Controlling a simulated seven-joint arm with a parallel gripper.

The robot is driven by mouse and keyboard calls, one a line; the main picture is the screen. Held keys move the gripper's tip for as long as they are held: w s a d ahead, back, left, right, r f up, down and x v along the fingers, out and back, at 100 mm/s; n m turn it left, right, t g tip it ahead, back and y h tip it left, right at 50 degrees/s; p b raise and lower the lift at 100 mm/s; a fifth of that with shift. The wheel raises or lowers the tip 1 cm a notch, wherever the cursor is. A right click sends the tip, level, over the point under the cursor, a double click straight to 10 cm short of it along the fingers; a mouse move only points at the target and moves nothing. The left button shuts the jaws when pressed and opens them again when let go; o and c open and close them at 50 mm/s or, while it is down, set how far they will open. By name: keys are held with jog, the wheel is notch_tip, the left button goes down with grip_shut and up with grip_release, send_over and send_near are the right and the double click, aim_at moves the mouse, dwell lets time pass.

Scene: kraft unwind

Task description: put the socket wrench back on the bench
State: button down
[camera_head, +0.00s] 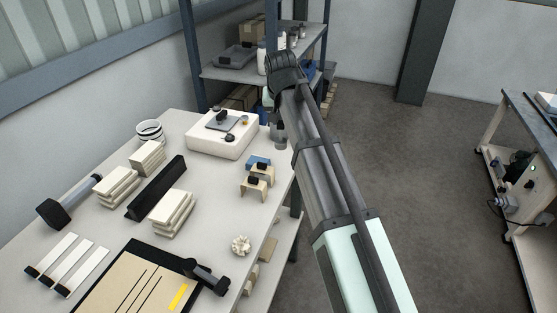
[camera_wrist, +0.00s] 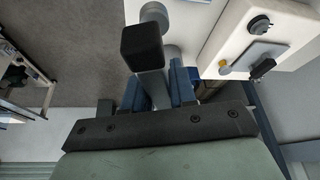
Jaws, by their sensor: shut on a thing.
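My gripper (camera_wrist: 158,86) is shut on a grey tool with a dark square block and a round grey end, which I take to be the socket wrench (camera_wrist: 146,46). In the head view my gripper is mostly hidden by my arm, and a grey part of the wrench (camera_head: 280,134) shows below it. The wrench is held at the bench's far right edge, just right of the white box. I cannot tell whether it touches anything. The bench (camera_head: 215,240) is a pale grey top.
The white box (camera_head: 215,143) with a scale-like plate stands at the bench's far end. Cream stacks (camera_head: 172,212), a black bar (camera_head: 157,188), a mallet-like tool (camera_head: 66,206) and a black tool (camera_head: 206,276) lie nearer. A shelf rack (camera_head: 235,75) stands behind. Bare bench shows between them.

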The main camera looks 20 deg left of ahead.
jog(key=w+m, duration=0.1)
jog(key=w+a+r+m+h, duration=0.1)
jog(key=w+a+m, duration=0.1)
jog(key=shift+w+r, duration=0.35)
jog(key=shift+w, duration=0.05)
jog(key=shift+f+m, duration=0.3)
jog(key=shift+f, duration=0.2)
notch_tip(320, 180, down, 9)
jog(key=shift+f, duration=0.15)
jog(key=c, duration=0.9)
grip_release()
jog(key=v, duration=1.2)
jog(key=shift+s+a, duration=0.1)
jog(key=shift+a, duration=0.05)
